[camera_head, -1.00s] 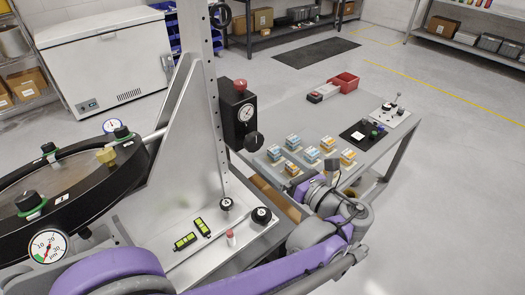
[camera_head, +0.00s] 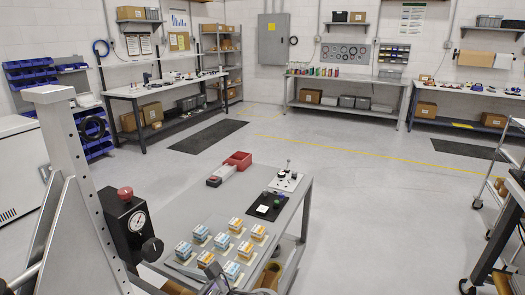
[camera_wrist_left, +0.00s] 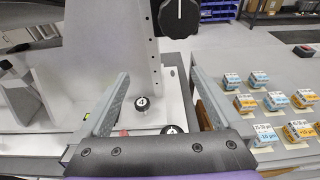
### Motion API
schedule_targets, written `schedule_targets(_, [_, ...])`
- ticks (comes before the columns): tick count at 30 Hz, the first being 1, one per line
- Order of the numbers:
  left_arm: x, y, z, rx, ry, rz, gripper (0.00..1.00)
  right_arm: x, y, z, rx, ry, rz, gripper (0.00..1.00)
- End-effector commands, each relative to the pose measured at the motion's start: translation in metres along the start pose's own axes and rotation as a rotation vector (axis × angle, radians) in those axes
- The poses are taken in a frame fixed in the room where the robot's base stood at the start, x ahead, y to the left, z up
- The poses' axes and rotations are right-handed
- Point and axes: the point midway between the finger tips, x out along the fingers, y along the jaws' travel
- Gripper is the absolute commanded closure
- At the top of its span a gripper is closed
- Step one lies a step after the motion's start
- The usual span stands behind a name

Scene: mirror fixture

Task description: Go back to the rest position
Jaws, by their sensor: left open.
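My left gripper (camera_wrist_left: 157,98) is open in the left wrist view, its two grey fingers wide apart with nothing between them. The fixture's upright (camera_head: 68,140) stands at the left of the head view. It carries a black box with a gauge (camera_head: 138,221), a red knob and a black knob. Only a small grey part of my arm shows at the bottom of the head view. My right gripper is not in view.
A cart (camera_head: 505,215) stands at the right edge. The floor (camera_head: 380,200) between them is clear.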

Motion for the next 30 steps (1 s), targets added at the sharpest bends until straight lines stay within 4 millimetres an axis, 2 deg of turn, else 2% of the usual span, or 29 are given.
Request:
schedule_targets(1, [0.013, 0.021, -0.014, -0.114, 0.105, 0.014, 0.0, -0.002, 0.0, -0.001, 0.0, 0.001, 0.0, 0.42])
schedule_targets(2, [0.018, 0.033, -0.025, -0.198, 0.176, 0.024, 0.0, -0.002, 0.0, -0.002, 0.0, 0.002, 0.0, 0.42])
schedule_targets(5, [0.024, 0.068, -0.065, -0.515, 0.418, 0.095, 0.0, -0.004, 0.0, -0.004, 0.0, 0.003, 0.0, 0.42])
schedule_targets(9, [0.007, 0.105, -0.116, -1.009, 0.722, 0.289, 0.0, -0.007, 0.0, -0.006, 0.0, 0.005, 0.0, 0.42])
schedule_targets(13, [-0.02, 0.122, -0.148, -1.446, 0.935, 0.529, 0.0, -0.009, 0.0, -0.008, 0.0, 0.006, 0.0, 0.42])
schedule_targets(16, [-0.037, 0.126, -0.16, -1.704, 1.041, 0.701, 0.0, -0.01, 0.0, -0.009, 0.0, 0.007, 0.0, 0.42])
schedule_targets(20, [-0.05, 0.126, -0.166, -1.902, 1.113, 0.853, 0.0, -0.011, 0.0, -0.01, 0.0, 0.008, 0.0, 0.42])
schedule_targets(24, [-0.054, 0.124, -0.167, -1.966, 1.135, 0.908, 0.0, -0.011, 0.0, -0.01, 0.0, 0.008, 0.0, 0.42])
schedule_targets(30, [-0.054, 0.124, -0.167, -1.963, 1.135, 0.908, 0.0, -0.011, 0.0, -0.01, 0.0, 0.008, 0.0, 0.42])
